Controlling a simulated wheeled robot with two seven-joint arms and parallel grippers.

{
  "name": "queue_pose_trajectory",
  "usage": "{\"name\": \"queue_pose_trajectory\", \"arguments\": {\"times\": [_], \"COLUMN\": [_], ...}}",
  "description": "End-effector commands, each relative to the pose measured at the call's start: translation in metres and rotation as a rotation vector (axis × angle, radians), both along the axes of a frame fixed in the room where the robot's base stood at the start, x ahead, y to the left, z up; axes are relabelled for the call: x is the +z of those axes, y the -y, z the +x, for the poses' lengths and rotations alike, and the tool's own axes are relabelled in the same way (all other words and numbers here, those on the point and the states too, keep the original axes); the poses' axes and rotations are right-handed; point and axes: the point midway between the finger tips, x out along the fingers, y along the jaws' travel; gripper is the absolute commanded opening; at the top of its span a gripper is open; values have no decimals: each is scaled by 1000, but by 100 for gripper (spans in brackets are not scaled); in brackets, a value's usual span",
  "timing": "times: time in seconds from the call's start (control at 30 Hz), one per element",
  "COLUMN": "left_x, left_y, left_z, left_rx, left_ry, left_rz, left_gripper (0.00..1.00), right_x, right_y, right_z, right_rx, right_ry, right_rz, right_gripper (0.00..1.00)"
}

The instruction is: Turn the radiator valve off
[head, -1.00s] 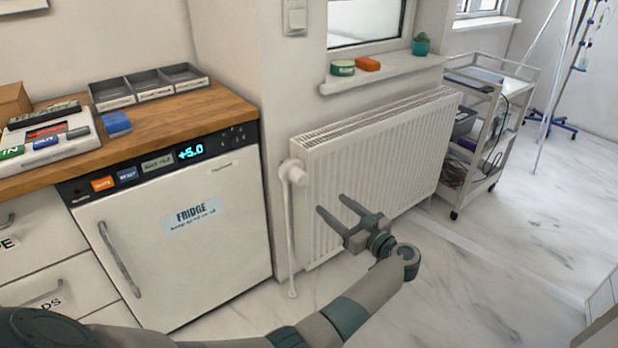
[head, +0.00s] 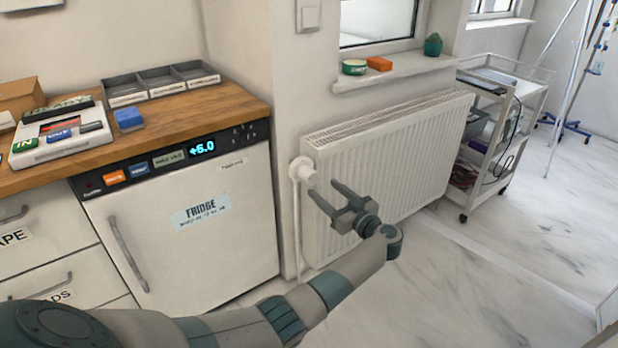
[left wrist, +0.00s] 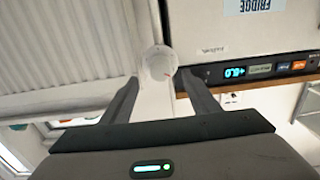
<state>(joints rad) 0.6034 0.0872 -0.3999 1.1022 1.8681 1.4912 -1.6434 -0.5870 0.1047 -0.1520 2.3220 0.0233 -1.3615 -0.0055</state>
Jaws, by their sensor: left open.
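The white radiator (head: 390,165) stands against the wall under the window. Its round white valve knob (head: 304,169) sits at the radiator's upper left end, on top of a vertical pipe. My left gripper (head: 322,192) is open and empty, just in front of the radiator and a little right of and below the knob in the head view. In the left wrist view the valve knob (left wrist: 160,64) appears between the two spread fingers (left wrist: 155,85), near their tips; I see no contact. My right gripper is not in view.
The fridge (head: 190,220) with its lit display stands left of the valve, under a wooden counter (head: 185,110). A sill (head: 395,70) juts out above the radiator. A white trolley (head: 490,140) stands at the right. The floor (head: 480,270) in front is clear.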

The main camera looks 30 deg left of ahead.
Motion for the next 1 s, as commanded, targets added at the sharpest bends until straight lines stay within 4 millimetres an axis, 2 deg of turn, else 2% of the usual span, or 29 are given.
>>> {"name": "queue_pose_trajectory", "arguments": {"times": [0.03, 0.3, 0.5, 0.7, 0.97, 1.0], "left_x": [1, 0, 0, 0, 0, 0], "left_y": [-11, -54, -76, -86, -87, -87], "left_z": [4, 22, 32, 36, 36, 36], "left_rx": [2, 1, 0, -1, -1, -1], "left_ry": [1, 1, 1, 1, 1, 1], "left_rz": [3, 2, 2, -1, -1, -1], "left_gripper": [56, 56, 56, 56, 56, 53], "right_x": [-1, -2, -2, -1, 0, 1], "right_y": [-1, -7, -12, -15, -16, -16], "right_z": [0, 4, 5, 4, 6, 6], "right_rx": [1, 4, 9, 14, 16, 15], "right_ry": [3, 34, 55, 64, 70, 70], "right_rz": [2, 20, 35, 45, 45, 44], "right_gripper": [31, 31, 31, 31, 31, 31]}}
